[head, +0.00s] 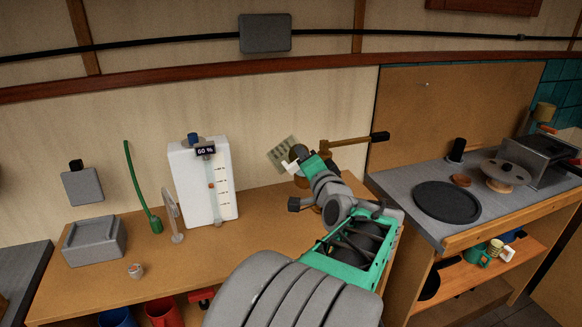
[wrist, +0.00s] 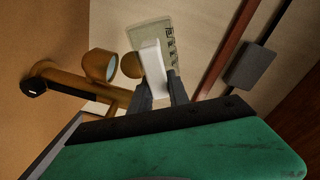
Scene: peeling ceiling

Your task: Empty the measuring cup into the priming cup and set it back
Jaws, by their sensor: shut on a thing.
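My gripper (wrist: 160,86) is shut on a small white object (wrist: 152,62), apparently the measuring cup. In the wrist view it stands up between my dark fingers, and I cannot see into it or tell whether it holds anything. In the head view the white object (head: 290,168) shows at the end of my gripper (head: 297,163), raised above the back of the wooden counter. A round brass cup (wrist: 101,65) with a pale inside, likely the priming cup, is left of the white object in the wrist view, apart from it. It joins brass pipework; my arm hides most of this in the head view.
A pump handle with a black grip (head: 380,137) juts right above my gripper. A notice (head: 277,152) hangs behind. A white tank (head: 203,185) with a display, a green stem (head: 138,188) and a grey box (head: 95,241) stand left. The stove counter (head: 410,190) is right.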

